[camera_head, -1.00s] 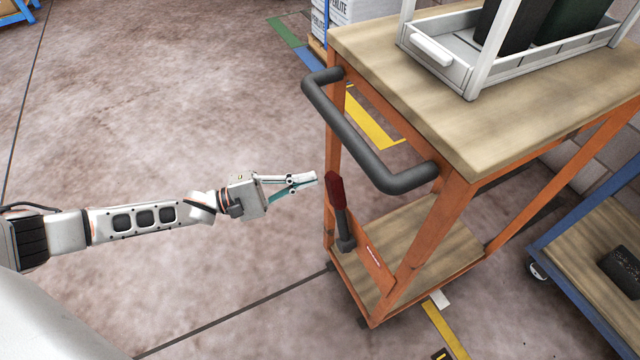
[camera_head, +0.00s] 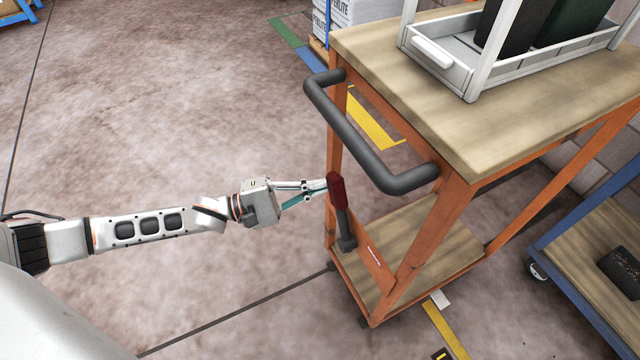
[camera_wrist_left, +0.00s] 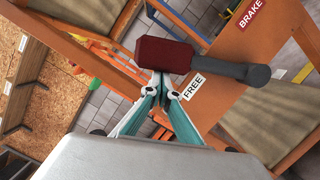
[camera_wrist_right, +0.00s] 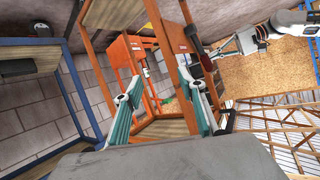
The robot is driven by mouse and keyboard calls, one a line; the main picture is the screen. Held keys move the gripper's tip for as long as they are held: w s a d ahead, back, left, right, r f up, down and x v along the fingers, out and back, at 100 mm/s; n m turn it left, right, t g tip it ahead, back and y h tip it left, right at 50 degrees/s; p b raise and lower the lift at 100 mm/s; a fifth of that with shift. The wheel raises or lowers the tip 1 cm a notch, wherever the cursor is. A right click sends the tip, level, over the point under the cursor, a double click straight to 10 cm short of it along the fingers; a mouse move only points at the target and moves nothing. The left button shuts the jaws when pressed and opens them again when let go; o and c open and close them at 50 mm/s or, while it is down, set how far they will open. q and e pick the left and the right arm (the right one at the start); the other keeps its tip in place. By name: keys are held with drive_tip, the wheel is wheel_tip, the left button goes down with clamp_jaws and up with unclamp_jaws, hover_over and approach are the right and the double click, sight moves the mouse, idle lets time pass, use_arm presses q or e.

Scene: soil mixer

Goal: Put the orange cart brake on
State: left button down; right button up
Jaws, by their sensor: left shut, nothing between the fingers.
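The orange cart (camera_head: 449,205) stands at the right in the head view, with a wooden top and a dark push handle (camera_head: 362,140). Its brake lever has a dark red grip (camera_head: 336,189) and a grey shaft running down to a pivot. In the left wrist view the red grip (camera_wrist_left: 163,54) lies beside the FREE label (camera_wrist_left: 193,87); the BRAKE label (camera_wrist_left: 251,14) is farther up to the right. My left gripper (camera_head: 324,185) is shut and empty, its tips at the grip's edge, touching or nearly so. My right gripper (camera_wrist_right: 160,82) is open and empty.
A white tray (camera_head: 437,66) with dark containers stands on the cart top. A blue-framed cart (camera_head: 566,269) stands at the far right.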

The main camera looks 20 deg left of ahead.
sight(327, 183)
use_arm(q)
drive_tip(key=r+p, duration=0.1)
drive_tip(key=d+r+m+p, duration=0.1)
drive_tip(key=r+m, duration=0.1)
drive_tip(key=shift+s+d+p, duration=0.3)
drive_tip(key=shift+s+p, duration=0.1)
drive_tip(key=s+d+r+m+p, duration=0.1)
drive_tip(key=p, duration=0.1)
drive_tip(key=s+d+r+m+g+p, duration=0.1)
drive_tip(key=d+m+p, duration=0.1)
drive_tip(key=shift+s+d+r+m+y, duration=0.1)
drive_tip(key=shift+s+d+m+y, duration=0.2)
drive_tip(key=shift+s+y, duration=0.1)
drive_tip(key=s+d+f+m+y+p, duration=0.1)
drive_tip(key=s+d+m+p, duration=0.2)
drive_tip(key=s+d+p, duration=0.1)
drive_tip(key=shift+s+d+f, duration=0.3)
drive_tip(key=shift+d+f, duration=0.05)
drive_tip(key=shift+d, duration=0.2)
use_arm(e)
drive_tip(key=s+d+f+n+g+h, duration=0.1)
drive_tip(key=s+d+f+n+h, duration=0.1)
drive_tip(key=d, duration=0.6)
drive_tip(key=shift+s+d+f+n+h, duration=0.15)
drive_tip(key=shift+f+n+h, duration=0.15)
drive_tip(key=shift+f, duration=0.05)
use_arm(q)
drive_tip(key=shift+s+d+f, duration=0.1)
drive_tip(key=shift+s+d, duration=0.05)
drive_tip(key=shift+g+p, duration=0.3)
